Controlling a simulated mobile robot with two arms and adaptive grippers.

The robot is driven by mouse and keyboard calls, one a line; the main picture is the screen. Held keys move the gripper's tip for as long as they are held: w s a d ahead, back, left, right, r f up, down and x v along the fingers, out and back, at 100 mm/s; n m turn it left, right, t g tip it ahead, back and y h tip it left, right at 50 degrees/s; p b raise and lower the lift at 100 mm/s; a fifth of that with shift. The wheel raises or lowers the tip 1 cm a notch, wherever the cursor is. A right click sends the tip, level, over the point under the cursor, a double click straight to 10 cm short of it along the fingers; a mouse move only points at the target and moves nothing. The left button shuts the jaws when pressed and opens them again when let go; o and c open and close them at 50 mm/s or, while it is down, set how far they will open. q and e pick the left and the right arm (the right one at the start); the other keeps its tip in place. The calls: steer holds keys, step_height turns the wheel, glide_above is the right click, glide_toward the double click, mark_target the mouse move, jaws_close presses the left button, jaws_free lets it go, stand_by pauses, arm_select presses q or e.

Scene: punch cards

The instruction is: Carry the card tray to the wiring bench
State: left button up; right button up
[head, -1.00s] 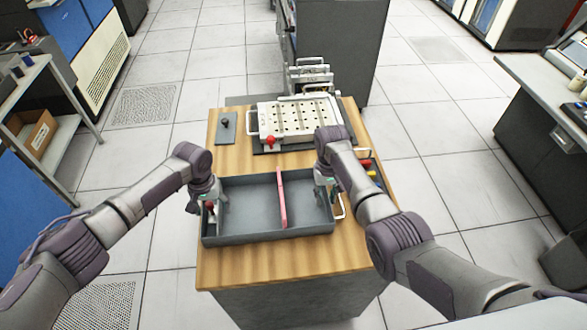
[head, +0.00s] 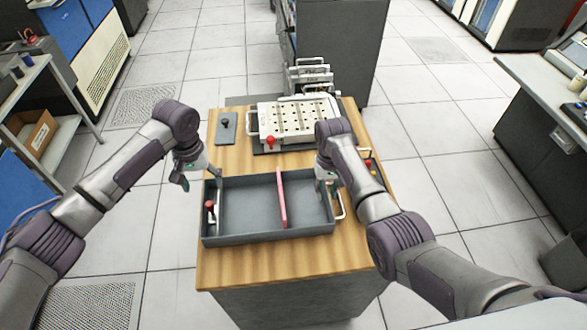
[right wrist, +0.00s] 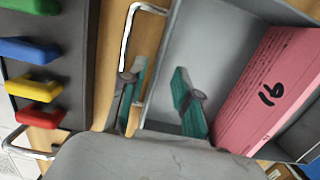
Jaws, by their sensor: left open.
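The card tray (head: 250,222) is a grey open box on the wooden top, with a pink card marked "16" (right wrist: 272,92) standing across it. A red-knobbed piece (head: 210,207) shows at its left end. My left gripper (head: 197,178) is open and empty, above and beyond the tray's far left corner. My right gripper (head: 326,187) is at the tray's right end. In the right wrist view its fingers (right wrist: 155,95) are apart, one inside the tray, the other outside near the white handle (right wrist: 130,38). The tray wall is between them; contact cannot be told.
A perforated white unit (head: 297,119) with a red knob stands behind the tray. A grey plate with a dark knob (head: 225,126) lies at back left. Coloured handles (right wrist: 35,85) are right of the tray. Tiled floor (head: 450,150) surrounds the bench.

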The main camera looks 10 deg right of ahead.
step_height(320, 180, up, 10)
steer(key=w, duration=0.1)
steer(key=shift+f, duration=0.15)
steer(key=shift+w, duration=0.1)
stand_by(0.4)
